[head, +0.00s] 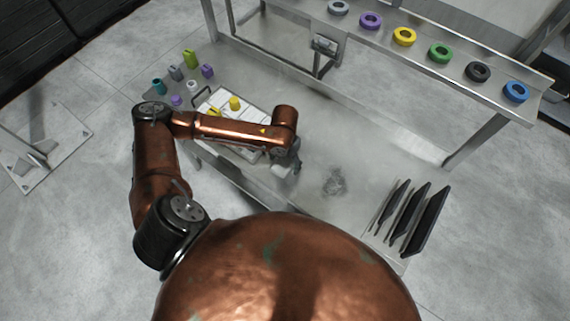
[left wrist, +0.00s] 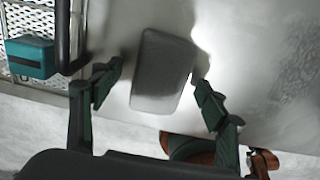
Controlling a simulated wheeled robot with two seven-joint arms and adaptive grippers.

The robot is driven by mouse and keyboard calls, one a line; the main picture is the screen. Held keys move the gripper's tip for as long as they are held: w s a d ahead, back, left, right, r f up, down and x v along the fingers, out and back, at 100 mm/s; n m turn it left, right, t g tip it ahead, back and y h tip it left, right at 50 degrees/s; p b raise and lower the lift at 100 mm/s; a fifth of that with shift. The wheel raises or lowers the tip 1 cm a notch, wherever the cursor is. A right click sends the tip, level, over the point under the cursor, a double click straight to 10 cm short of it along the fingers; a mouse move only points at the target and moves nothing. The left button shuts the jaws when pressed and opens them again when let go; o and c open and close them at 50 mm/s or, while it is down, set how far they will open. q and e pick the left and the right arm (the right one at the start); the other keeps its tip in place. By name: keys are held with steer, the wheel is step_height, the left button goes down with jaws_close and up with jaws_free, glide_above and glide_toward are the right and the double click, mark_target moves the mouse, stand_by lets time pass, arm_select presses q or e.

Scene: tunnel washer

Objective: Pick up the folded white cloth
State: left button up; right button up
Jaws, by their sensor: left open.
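A folded cloth (left wrist: 163,72), grey in the shade and shaped like a rounded rectangle, lies on the steel table in the left wrist view. My left gripper (left wrist: 157,76) is open, with one finger on each side of the cloth and visible gaps at both sides. I cannot tell its height above the cloth. In the head view my left gripper (head: 290,160) points down over the table, and a pale patch of the cloth (head: 279,170) shows beside it, the rest hidden. My right gripper is not in view.
A white tray (head: 252,107) with yellow items lies partly under my left arm. Several coloured bottles stand at the table's left end. Dark upright plates (head: 410,217) stand at the right. A raised shelf (head: 460,62) holds coloured rings. A teal object (left wrist: 30,58) is left of the gripper.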

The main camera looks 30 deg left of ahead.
arm_select(q)
steer(key=shift+f, duration=0.2)
steer(key=shift+c, duration=0.6)
steer(key=c, duration=1.1)
